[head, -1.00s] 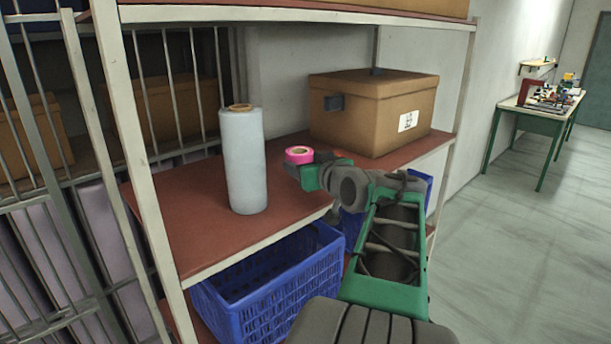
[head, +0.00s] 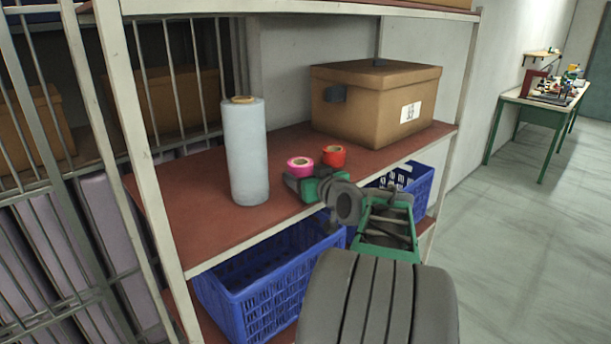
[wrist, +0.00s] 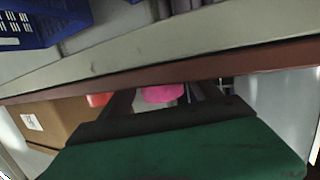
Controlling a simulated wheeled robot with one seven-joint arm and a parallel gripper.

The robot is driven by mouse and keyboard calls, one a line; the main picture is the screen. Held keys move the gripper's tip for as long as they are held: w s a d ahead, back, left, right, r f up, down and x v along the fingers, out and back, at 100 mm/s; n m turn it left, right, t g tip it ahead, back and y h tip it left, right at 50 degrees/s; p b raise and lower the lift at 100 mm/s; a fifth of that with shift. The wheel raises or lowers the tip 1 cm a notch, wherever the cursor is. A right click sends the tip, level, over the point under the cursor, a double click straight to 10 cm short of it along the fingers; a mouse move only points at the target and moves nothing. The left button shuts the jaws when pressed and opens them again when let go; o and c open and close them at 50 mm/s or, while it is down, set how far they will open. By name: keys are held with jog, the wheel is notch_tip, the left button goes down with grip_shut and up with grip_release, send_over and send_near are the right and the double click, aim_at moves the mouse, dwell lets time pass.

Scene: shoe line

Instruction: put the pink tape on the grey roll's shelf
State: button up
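The pink tape (head: 300,167) sits on the red-brown shelf board (head: 200,221) that also carries the upright grey roll (head: 247,155). The tape is to the right of the roll, near the front edge. My gripper (head: 299,183) is at the front of the shelf, just in front of the tape and partly covering its lower part. In the wrist view the pink tape (wrist: 163,93) shows between my two dark fingers, with a gap on each side, so the gripper looks open. The tape's underside is hidden.
A red tape (head: 334,155) sits just right of the pink one. A cardboard box (head: 365,105) stands behind them. Blue crates (head: 265,290) are below the shelf. A shelf post (head: 150,190) stands at left. The board left of the roll is clear.

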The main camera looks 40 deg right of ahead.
jog(key=shift+o, duration=0.8)
jog(key=shift+r+p, duration=0.35)
jog(key=shift+p, duration=0.05)
jog(key=b+v, duration=0.3)
jog(key=v, duration=0.9)
jog(key=shift+f, duration=0.15)
jog(key=shift+c, duration=0.2)
